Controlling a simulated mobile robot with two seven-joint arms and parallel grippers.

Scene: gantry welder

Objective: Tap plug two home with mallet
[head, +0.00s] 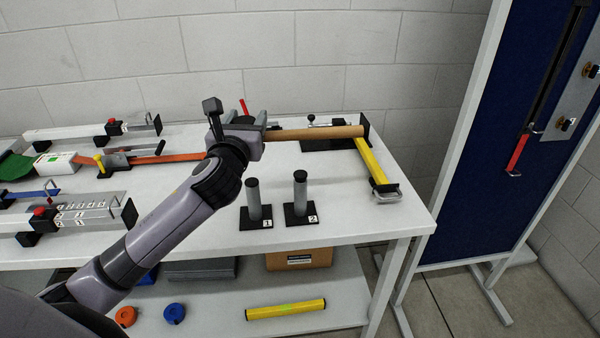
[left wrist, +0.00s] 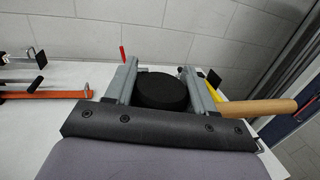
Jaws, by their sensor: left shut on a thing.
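Two grey posts stand upright on black bases near the table's front edge. Post 1 (head: 253,200) is on the left. Post 2 (head: 300,198) is on the right, with a dark plug (head: 300,175) at its top. My left gripper (head: 255,128) is above and behind the posts, shut on the mallet. In the left wrist view the mallet's round black head (left wrist: 162,92) sits between the two fingers. Its wooden handle (head: 315,133) points right, roughly level, and also shows in the wrist view (left wrist: 255,107). My right gripper is not in view.
A yellow bar clamp (head: 371,160) lies at the table's right, near the handle's end. Orange and blue clamps, grey beams (head: 75,215) and a white box (head: 55,161) fill the left. A blue panel (head: 510,130) stands right. Bare table lies right of post 2.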

